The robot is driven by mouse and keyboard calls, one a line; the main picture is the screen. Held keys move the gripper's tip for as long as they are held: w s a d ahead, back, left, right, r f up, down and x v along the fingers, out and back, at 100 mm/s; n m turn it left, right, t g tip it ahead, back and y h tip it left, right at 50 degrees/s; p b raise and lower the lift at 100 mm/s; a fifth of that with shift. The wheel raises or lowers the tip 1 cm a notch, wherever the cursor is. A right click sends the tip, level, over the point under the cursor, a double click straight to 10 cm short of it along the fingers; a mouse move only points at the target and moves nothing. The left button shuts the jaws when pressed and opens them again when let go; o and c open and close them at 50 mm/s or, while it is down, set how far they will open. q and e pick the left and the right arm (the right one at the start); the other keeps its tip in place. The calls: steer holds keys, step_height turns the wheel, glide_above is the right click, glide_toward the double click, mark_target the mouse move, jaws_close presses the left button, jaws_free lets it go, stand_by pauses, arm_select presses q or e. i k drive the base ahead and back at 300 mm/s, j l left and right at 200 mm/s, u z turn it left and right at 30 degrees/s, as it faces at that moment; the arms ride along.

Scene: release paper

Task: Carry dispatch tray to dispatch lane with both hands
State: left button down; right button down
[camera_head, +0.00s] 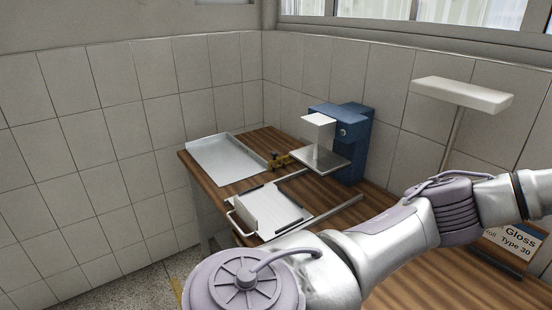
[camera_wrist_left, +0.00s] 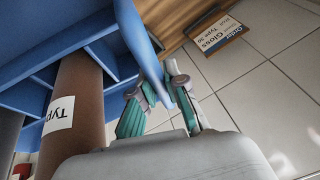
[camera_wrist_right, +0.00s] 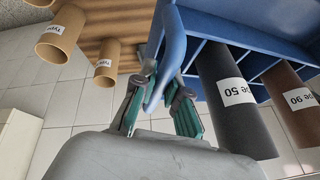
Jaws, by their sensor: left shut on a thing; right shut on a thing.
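A blue tray with compartments (camera_wrist_left: 25,35) fills the upper left of the left wrist view, and it also shows at the upper right of the right wrist view (camera_wrist_right: 215,22). A brown roll (camera_wrist_left: 76,100) and a dark grey roll (camera_wrist_right: 240,110) lie in its compartments. My left gripper (camera_wrist_left: 160,88) is shut on a blue handle-like part at one end. My right gripper (camera_wrist_right: 162,86) is shut on a similar blue part. The tray and both grippers are out of the head view, where one of my arms crosses the right side. I cannot identify the dispatch lane.
The wooden table (camera_head: 400,285) carries a shallow metal tray (camera_head: 222,158), a blue machine (camera_head: 350,140) and a white plate with a handle (camera_head: 275,212). A "Gloss Type 30" sign (camera_head: 515,243) stands at right. Brown tubes (camera_wrist_right: 62,35) show beside the tray.

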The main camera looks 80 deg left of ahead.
mark_target(227, 160)
steer(key=z, duration=1.5)
steer(key=k+j+z, duration=0.1)
steer(key=k+z, duration=0.2)
steer(key=k, duration=0.2)
steer(key=k+z, duration=0.3)
steer(key=k, duration=0.2)
steer(key=k+z, duration=0.1)
steer(key=k, duration=1.25)
steer(key=k+j+u, duration=0.2)
steer(key=k, duration=1.1)
steer(key=k+u, duration=0.1)
steer(key=u, duration=0.3)
steer(key=k+u, duration=0.1)
steer(key=u, duration=0.3)
steer(key=k+u, duration=0.1)
steer(key=u, duration=1.75)
